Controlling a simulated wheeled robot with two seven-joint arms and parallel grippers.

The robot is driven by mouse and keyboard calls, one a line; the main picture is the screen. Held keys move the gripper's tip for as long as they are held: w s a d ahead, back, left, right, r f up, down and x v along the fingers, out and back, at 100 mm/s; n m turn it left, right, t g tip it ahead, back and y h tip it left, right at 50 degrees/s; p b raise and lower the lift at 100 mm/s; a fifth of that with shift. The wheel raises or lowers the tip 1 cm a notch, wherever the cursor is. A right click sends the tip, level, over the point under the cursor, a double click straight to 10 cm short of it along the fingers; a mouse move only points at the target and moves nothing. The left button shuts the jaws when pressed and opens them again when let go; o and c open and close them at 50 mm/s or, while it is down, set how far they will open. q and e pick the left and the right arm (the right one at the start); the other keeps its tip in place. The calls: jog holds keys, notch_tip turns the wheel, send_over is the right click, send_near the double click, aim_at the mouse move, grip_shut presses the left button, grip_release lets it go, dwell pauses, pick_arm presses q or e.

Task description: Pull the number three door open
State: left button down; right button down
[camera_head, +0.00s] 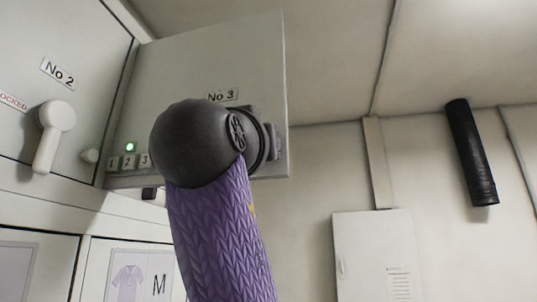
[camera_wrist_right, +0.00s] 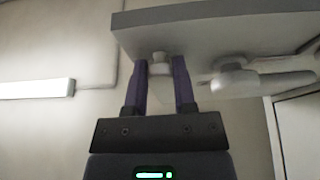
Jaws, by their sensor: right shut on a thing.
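The number three door (camera_head: 190,70) is a pale grey panel at the upper middle of the head view, with a "No 3" label (camera_head: 222,96). My right arm crosses in front of it and hides its handle and most of my gripper there. In the right wrist view my right gripper (camera_wrist_right: 161,78) has its two purple fingers either side of a pale handle (camera_wrist_right: 160,66) and is shut on it, below a pale slab (camera_wrist_right: 210,38) that looks like the door. I cannot tell how far the door stands open. My left gripper is not in view.
The "No 2" door with its white lever handle (camera_head: 50,135) is on the left, beside a green light (camera_head: 130,147) and numbered tags. Lower doors include one marked M (camera_head: 158,285). A white wall cabinet (camera_head: 375,255) and black tube (camera_head: 470,152) are right.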

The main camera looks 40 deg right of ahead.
jog(key=shift+s+a+r, duration=0.1)
jog(key=shift+s+a, duration=0.1)
jog(key=shift+c, duration=2.2)
grip_release()
jog(key=b+v, duration=0.4)
jog(key=v, duration=0.6)
jog(key=shift+b, duration=0.35)
jog(key=shift+w, duration=0.1)
